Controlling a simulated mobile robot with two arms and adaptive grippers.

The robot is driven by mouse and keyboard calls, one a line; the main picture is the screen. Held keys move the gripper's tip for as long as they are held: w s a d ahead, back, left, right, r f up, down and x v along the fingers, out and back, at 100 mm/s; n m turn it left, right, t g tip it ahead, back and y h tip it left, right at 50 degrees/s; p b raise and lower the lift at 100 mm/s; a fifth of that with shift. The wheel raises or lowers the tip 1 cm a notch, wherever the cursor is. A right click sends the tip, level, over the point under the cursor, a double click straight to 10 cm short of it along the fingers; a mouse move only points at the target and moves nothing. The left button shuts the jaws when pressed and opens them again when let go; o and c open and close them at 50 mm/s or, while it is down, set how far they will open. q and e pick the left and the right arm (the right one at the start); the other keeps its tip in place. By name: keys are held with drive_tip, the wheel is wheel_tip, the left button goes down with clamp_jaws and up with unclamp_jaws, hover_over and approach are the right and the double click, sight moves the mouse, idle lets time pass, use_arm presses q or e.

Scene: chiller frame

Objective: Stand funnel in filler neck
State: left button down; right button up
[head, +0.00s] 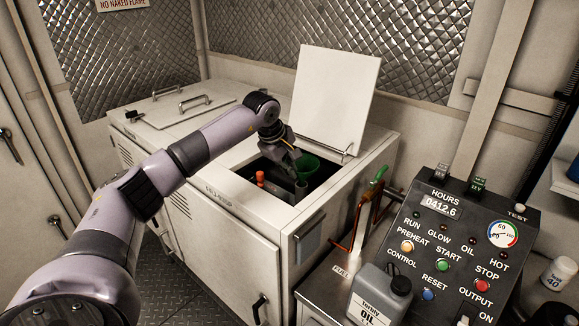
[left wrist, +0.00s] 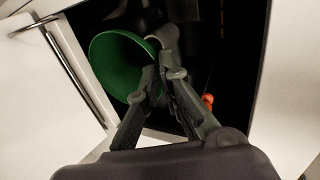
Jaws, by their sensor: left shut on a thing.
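The green funnel (head: 307,166) is in the open hatch of the white cabinet, on the right side of the opening. Its wide mouth also shows in the left wrist view (left wrist: 121,62), tilted toward the camera. My left gripper (head: 294,152) reaches down into the hatch and is shut on the funnel near its narrow part; the fingers (left wrist: 162,78) hide that part. A grey upright neck (head: 301,188) stands just below the funnel in the head view. I cannot tell whether the funnel's spout is inside it. My right gripper is not in view.
The raised white lid (head: 335,98) stands behind the opening. A red-orange cap (head: 260,177) is inside on the left. The cabinet's front rim (head: 262,207) borders the hatch. At right are a control panel (head: 450,245) and a grey oil can (head: 381,290).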

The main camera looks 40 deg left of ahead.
use_arm(q)
drive_tip(key=shift+f+b, duration=0.65)
drive_tip(key=shift+f, duration=0.55)
drive_tip(key=c, duration=1.7)
unclamp_jaws()
drive_tip(key=v, duration=1.2)
